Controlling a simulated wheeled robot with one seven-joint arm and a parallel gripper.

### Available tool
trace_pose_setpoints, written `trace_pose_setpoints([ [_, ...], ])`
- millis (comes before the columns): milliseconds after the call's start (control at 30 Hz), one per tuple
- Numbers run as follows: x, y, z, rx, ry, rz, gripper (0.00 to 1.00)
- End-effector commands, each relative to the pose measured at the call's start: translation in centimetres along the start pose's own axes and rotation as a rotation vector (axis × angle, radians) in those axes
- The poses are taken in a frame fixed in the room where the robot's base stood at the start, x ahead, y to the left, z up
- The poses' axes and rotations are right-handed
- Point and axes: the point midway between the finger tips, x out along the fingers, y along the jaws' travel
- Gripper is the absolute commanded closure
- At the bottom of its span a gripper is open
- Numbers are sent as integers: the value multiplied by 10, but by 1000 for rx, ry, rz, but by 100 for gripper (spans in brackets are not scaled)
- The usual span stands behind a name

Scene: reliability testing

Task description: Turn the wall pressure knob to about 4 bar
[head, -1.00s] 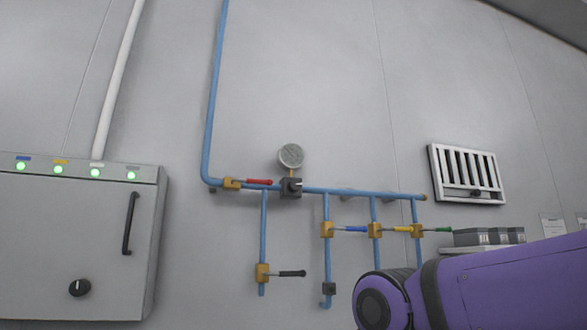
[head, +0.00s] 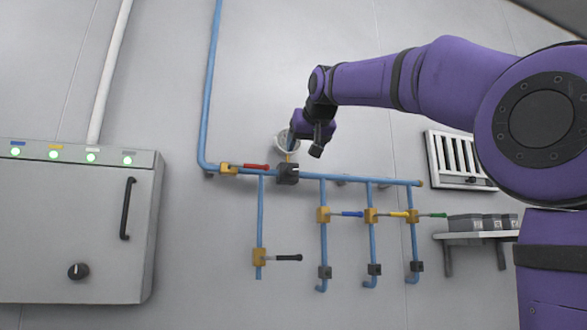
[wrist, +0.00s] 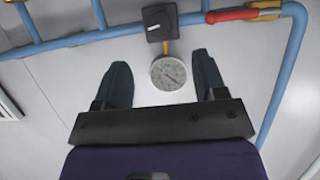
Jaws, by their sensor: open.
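The pressure knob is a dark square block with a round knob (wrist: 159,22) on the blue pipe; in the head view the dark block (head: 288,174) sits below the gauge. The round pressure gauge (wrist: 168,73) has a pale dial; its reading is too small to tell. In the head view the gauge (head: 281,146) is partly hidden by my gripper. My gripper (wrist: 163,72) is open and empty, its fingers on either side of the gauge in the wrist view, with the knob beyond the fingertips. In the head view my gripper (head: 292,138) is above the knob, apart from it.
A red-handled valve (head: 248,167) is just left of the knob. Blue, yellow and green valve handles (head: 350,214) are lower right. A black-handled valve (head: 285,258) hangs below. A grey cabinet (head: 75,230) is at left, a vent (head: 445,150) and shelf (head: 480,236) at right.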

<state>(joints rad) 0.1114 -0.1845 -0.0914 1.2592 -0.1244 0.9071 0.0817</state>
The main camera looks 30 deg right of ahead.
Motion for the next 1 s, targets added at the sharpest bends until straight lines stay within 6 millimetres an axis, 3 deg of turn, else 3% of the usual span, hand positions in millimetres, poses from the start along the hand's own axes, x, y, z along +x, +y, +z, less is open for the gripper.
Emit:
trace_pose_setpoints([
  [267,17,2,-9,3,13,7,35],
  [700,89,3,-10,3,14,6,35],
  [1000,107,3,-10,3,16,6,35],
])
